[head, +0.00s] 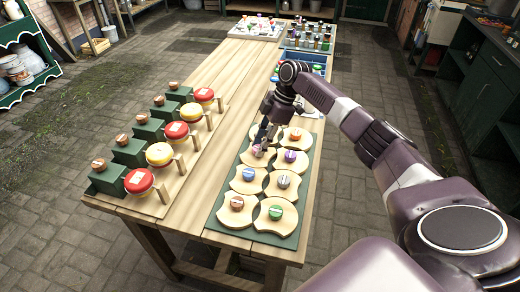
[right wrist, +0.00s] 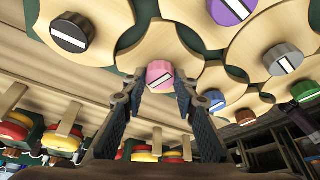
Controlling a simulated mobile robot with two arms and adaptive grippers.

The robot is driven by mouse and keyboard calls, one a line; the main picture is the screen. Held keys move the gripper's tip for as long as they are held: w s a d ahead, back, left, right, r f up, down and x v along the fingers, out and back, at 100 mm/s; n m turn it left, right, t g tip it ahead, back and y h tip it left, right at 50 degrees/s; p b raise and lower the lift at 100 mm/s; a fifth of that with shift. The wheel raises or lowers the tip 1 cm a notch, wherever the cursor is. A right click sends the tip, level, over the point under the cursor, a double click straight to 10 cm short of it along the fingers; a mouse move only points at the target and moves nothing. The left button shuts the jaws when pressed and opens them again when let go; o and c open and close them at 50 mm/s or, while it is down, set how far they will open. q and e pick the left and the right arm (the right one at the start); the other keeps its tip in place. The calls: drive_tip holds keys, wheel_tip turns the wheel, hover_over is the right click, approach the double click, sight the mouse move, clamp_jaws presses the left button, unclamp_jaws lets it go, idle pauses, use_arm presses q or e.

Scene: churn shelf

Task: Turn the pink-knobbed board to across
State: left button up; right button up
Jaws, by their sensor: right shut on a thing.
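The pink knob (head: 257,151) sits on a pale wooden board in the left column of the green panel (head: 229,217). In the right wrist view the pink knob (right wrist: 159,72) shows between my fingertips, with a white stripe slanting across its face. My right gripper (head: 263,142) reaches down over it and is shut on it; its dark fingers (right wrist: 158,90) stand one on each side. The gripper partly hides the pink-knobbed board in the head view, so I cannot tell its exact angle. My left gripper is not in view.
Close neighbours are the purple-knobbed (head: 290,156), blue-knobbed (head: 248,174) and orange-knobbed (head: 295,134) boards. To the left stands a rack of red and yellow round pieces with green blocks (head: 131,153). Trays of small items (head: 310,38) lie at the far end. A bare table strip runs between.

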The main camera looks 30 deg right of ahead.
drive_tip(key=shift+w+n+g+b, duration=0.15)
drive_tip(key=shift+n+g+b, duration=0.35)
drive_tip(key=shift+n+b, duration=0.7)
drive_tip(key=shift+r+n, duration=0.1)
drive_tip(key=shift+n, duration=0.2)
drive_tip(key=o, duration=1.2)
drive_tip(key=shift+c, duration=0.2)
drive_tip(key=v, duration=1.2)
drive_tip(key=shift+d, duration=0.1)
